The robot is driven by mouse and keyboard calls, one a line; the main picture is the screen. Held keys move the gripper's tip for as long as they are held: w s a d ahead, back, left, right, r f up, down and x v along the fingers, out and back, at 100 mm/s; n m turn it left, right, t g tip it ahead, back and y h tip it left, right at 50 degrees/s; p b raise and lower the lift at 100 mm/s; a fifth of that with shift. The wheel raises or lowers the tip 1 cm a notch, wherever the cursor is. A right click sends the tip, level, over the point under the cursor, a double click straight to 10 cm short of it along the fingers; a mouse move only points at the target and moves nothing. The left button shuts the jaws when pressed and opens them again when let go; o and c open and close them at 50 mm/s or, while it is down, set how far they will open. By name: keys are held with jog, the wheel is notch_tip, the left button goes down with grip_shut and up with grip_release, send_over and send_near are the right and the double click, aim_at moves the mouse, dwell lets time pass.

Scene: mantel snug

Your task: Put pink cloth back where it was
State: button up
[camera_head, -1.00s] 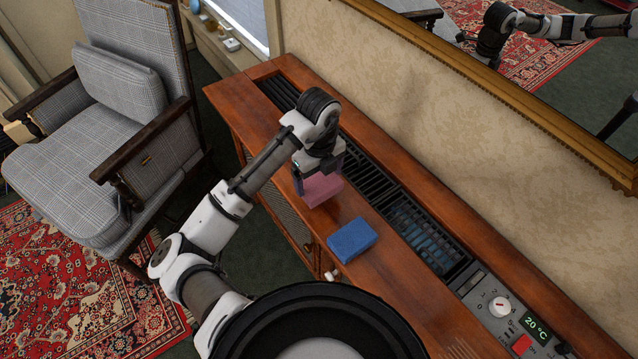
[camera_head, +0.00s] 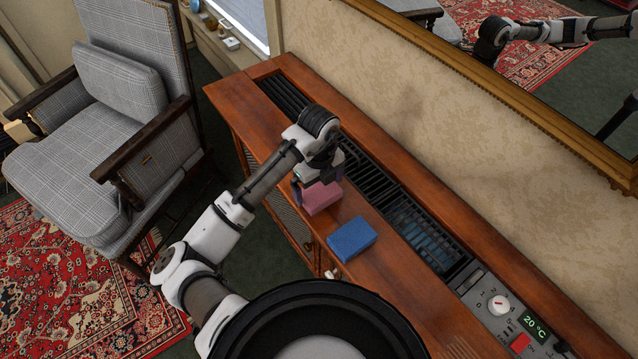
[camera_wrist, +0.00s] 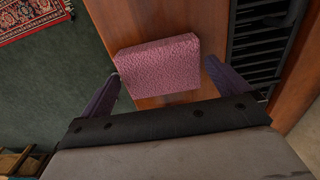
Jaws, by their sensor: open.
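The pink cloth (camera_head: 321,197) is a folded block on the wooden top of the cabinet (camera_head: 240,113), left of a blue cloth. It also shows in the wrist view (camera_wrist: 160,67), near the cabinet's front edge. My gripper (camera_head: 318,190) is open right at the pink cloth. In the wrist view my gripper (camera_wrist: 163,86) has its two fingers apart, one on each side of the cloth, with small gaps visible. Part of the cloth is hidden by my gripper in the head view.
The blue folded cloth (camera_head: 351,239) lies close to the right. A dark slatted grille (camera_head: 380,190) runs behind, with a control panel (camera_head: 505,311) at the right end. A checked armchair (camera_head: 110,130) stands at the left. A gilt-framed mirror (camera_head: 520,105) hangs on the wall.

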aim_at(319, 190)
notch_tip(319, 190, up, 12)
jog(key=shift+b, duration=0.35)
